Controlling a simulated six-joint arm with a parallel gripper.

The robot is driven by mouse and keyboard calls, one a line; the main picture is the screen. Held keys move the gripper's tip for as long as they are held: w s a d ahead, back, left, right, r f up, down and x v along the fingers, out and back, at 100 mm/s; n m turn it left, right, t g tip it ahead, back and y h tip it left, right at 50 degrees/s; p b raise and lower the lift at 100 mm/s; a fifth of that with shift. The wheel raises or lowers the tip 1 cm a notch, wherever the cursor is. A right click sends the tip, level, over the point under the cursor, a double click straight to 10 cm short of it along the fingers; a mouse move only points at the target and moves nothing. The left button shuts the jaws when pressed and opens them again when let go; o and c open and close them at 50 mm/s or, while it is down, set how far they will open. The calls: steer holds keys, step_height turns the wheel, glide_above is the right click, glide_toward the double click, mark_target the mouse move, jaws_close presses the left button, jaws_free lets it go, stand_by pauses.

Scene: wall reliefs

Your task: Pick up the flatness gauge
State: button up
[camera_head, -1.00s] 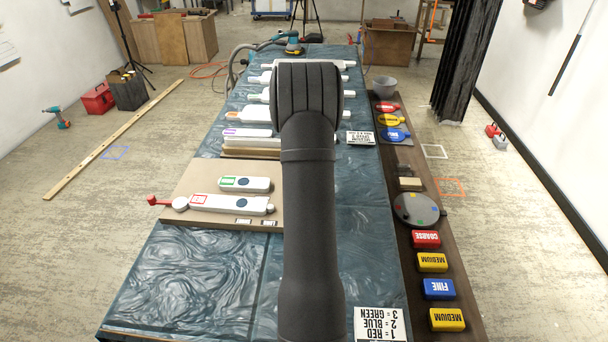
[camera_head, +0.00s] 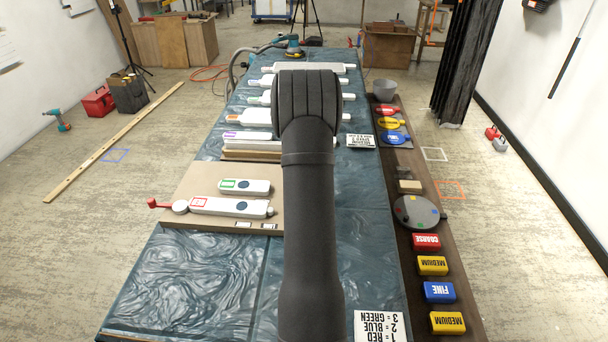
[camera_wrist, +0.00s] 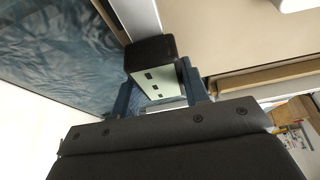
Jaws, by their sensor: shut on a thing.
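In the wrist view my gripper (camera_wrist: 158,92) has its two blue fingers closed on a small block with a pale, shiny face, dark square marks and a black end, which I take to be the flatness gauge (camera_wrist: 160,80). A long pale bar runs upward behind the black end; I cannot tell whether it is joined to the block. In the head view my dark arm hides the gripper and the held thing.
A beige board (camera_head: 190,180) holds two white devices, one green-labelled (camera_head: 244,186), one red-labelled (camera_head: 228,206). Several long white tools lie farther back on the blue table (camera_head: 190,280). Colored blocks (camera_head: 433,265) and a grey disc (camera_head: 416,211) line the dark right-hand shelf.

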steer(key=r, duration=0.2)
steer(key=d+r, duration=0.1)
steer(key=r, duration=0.1)
steer(key=shift+s+r, duration=0.2)
steer(key=shift+r, duration=0.1)
steer(key=s+d+r, duration=0.4)
steer(key=d+r, duration=0.2)
steer(key=d, duration=0.3)
steer(key=s+a+r+n+g+y, duration=0.1)
steer(key=s+a+n+g+y, duration=0.1)
steer(key=s+a+n, duration=0.55)
steer(key=s+a+r+n+g+y, duration=0.2)
steer(key=s+a+n+y, duration=0.15)
steer(key=a+n, duration=0.6)
steer(key=shift+n+g+h, duration=0.3)
steer(key=shift+n+h, duration=0.15)
steer(key=shift+n, duration=0.05)
steer(key=a+f, duration=0.2)
steer(key=a, duration=0.1)
steer(key=a+f, duration=0.2)
steer(key=a, duration=0.2)
steer(key=a+f, duration=0.3)
steer(key=a, duration=0.1)
steer(key=shift+w+a, duration=0.15)
steer(key=shift+w, duration=0.1)
steer(key=shift+a+f, duration=0.1)
steer(key=shift+f, duration=2.05)
